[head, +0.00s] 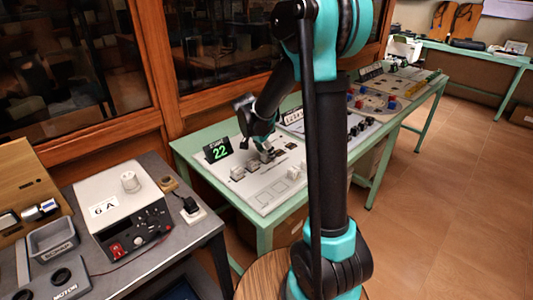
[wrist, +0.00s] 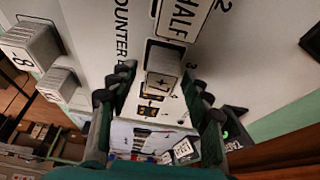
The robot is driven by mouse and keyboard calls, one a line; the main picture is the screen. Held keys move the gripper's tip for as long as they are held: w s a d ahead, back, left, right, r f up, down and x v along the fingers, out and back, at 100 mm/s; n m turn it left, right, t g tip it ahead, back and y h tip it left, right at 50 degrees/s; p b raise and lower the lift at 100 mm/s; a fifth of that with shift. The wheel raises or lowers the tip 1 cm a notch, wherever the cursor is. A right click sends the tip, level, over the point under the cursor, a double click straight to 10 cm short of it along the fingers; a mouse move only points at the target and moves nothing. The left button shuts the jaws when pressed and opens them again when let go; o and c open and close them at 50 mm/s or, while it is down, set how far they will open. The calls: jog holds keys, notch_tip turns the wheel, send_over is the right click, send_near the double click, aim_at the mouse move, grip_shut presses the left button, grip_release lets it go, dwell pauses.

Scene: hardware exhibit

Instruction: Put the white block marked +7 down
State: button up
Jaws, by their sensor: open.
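The white block marked +7 (wrist: 163,66) is in the middle of the wrist view, on the white board beside the printed word HALF. My gripper (wrist: 157,92) is open, with one dark finger on each side of the block. A gap shows between the block and each finger, so neither seems to press on it. In the head view my gripper (head: 261,146) is low over the white board (head: 263,195), and the block there is too small to read. The block's underside is hidden, so I cannot tell whether it rests fully on the board.
A block marked 8 (wrist: 30,46) and another pale block (wrist: 60,86) stand to the left in the wrist view. A grey bench (head: 170,268) with instruments is at left. Glass cabinets line the wall behind.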

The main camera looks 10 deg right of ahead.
jog(key=shift+r, duration=0.15)
jog(key=v, duration=1.2)
